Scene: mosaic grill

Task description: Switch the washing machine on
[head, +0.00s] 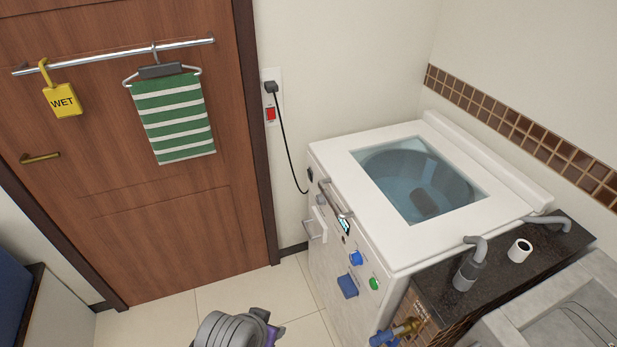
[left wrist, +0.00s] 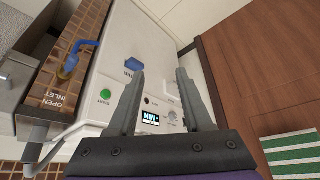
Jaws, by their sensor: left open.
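The white top-loading washing machine (head: 335,150) stands right of the door, its glass lid (head: 418,180) closed over a drum with water-blue tint. Its front carries a small lit display (head: 344,226), a blue knob (head: 355,258), a blue block (head: 347,286) and a green button (head: 374,284). In the left wrist view the green button (left wrist: 106,94), labelled START, and the display (left wrist: 150,118) show near the fingers. My left gripper (left wrist: 160,74) is open and empty, facing the machine's front. Its contact with the panel cannot be told. My right gripper is out of view.
A wall socket with a plug (head: 271,87) and red switch (head: 271,114) sits left of the machine. A dark counter (head: 500,270) with pipes and a brass tap (head: 405,328) stands at right. Pale floor (head: 240,292) is free before the door.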

